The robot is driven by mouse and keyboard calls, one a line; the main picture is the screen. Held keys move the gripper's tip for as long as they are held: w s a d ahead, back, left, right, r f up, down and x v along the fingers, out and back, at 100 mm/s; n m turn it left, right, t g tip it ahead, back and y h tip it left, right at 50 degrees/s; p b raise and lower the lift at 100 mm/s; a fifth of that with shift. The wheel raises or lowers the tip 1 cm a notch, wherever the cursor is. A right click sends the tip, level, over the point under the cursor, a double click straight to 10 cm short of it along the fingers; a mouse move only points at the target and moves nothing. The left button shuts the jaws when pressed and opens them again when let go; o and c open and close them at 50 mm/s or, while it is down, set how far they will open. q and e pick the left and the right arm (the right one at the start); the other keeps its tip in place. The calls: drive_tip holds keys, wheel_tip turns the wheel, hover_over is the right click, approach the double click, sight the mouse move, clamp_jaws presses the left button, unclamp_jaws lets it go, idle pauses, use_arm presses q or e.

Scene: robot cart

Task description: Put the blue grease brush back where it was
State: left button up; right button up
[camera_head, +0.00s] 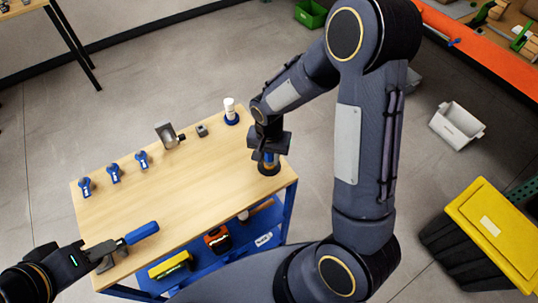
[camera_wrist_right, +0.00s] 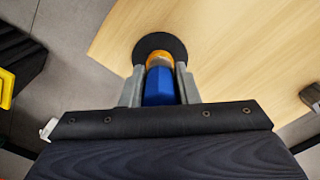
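The blue grease brush (camera_wrist_right: 160,87) shows in the right wrist view as a blue handle with an orange-yellow collar. Its lower end meets a round black base (camera_wrist_right: 176,43), which rests on the wooden tabletop; whether the brush end is inside it is hidden. My right gripper (camera_wrist_right: 161,82) has a grey finger on each side of the handle and appears shut on it. In the head view this gripper (camera_head: 268,152) is above the black base (camera_head: 269,169) near the table's right end. My left gripper (camera_head: 108,252) is at the front left, by a blue-handled tool (camera_head: 142,233); its grip is unclear.
Several blue-and-grey items (camera_head: 113,173) line the table's (camera_head: 190,200) far-left side. A grey metal piece (camera_head: 167,135), a small grey block (camera_head: 202,131) and a white bottle on a blue base (camera_head: 230,108) stand along the back. The middle of the tabletop is clear.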

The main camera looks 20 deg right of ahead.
drive_tip(key=o, duration=0.5)
drive_tip(key=shift+c, duration=0.2)
wheel_tip(320, 180, up, 12)
drive_tip(key=shift+r, duration=0.2)
drive_tip(key=s+r+n+t+y, duration=0.2)
drive_tip(key=s+r+n+t, duration=0.1)
drive_tip(key=s, duration=0.6)
drive_tip(key=s+r+n+t+y, duration=0.1)
drive_tip(key=s+r, duration=0.3)
drive_tip(key=s, duration=0.5)
drive_tip(key=shift+d+r+n+t+y, duration=0.25)
drive_tip(key=shift+d+n+t+y, duration=0.15)
drive_tip(key=shift+n+t, duration=0.5)
